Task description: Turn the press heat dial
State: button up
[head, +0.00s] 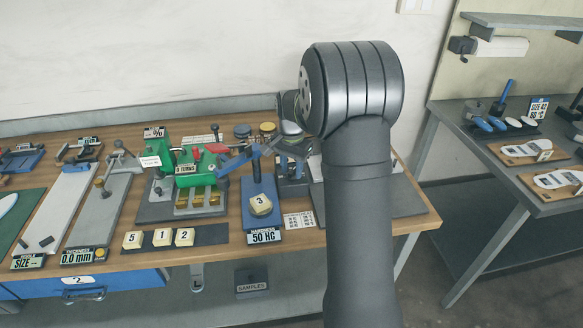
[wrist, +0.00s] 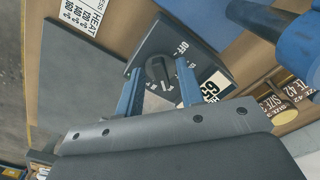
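The press heat dial (wrist: 157,70) is a black knob with a pale pointer line, on a dark plate (wrist: 205,58) with a white OFF mark above it, in the wrist view. My gripper (wrist: 159,75) is open, with one blue finger on each side of the knob. I cannot tell whether the fingers touch the knob. Part of a white number label (wrist: 213,86) shows beside the right finger. In the head view my arm hides the dial and most of the gripper.
In the head view, a blue hardness tester (head: 262,205) and a green machine (head: 190,168) stand left of my arm on the wooden bench (head: 310,240).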

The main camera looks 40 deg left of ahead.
aim_at(292, 171)
notch_tip(292, 171, up, 17)
jog(key=shift+r, duration=0.2)
dwell(0.4)
dwell(0.4)
notch_tip(292, 171, down, 18)
jog(key=shift+r, duration=0.2)
dwell(0.4)
jog(key=shift+r, duration=0.1)
